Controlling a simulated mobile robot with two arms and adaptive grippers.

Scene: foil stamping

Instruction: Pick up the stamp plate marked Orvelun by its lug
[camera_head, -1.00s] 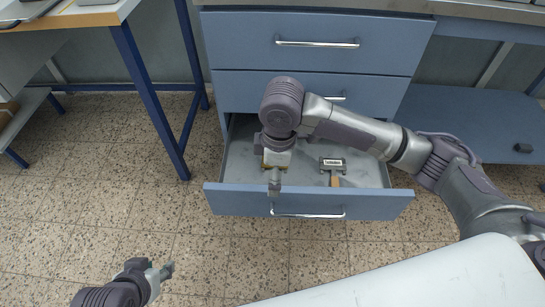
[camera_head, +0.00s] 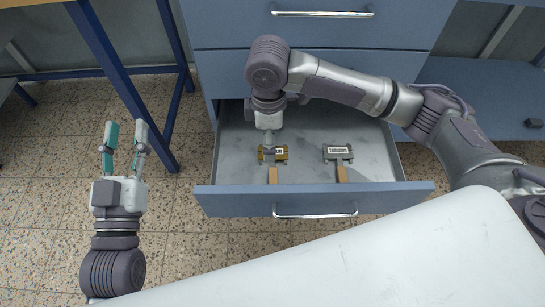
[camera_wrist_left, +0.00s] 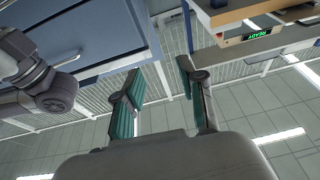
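Two stamp plates lie in the open drawer (camera_head: 305,172). The left one is a yellow, brass-like plate (camera_head: 281,154) with a tan lug (camera_head: 272,175) toward the drawer front; its label is partly hidden. The right one is a grey plate (camera_head: 338,153) with a white label and a tan lug (camera_head: 342,174); the label is too small to read surely. My right gripper (camera_head: 268,153) points down at the yellow plate; its fingers are too small to judge, and contact is unclear. My left gripper (camera_head: 126,125) is open and empty, left of the drawer; its spread green-padded fingers show in the left wrist view (camera_wrist_left: 160,82).
The drawer front (camera_head: 310,200) and its walls surround the plates. A blue table leg (camera_head: 122,85) stands near my left gripper. A pale surface (camera_head: 400,255) fills the lower right. The left wrist view shows a lit READY display (camera_wrist_left: 249,34).

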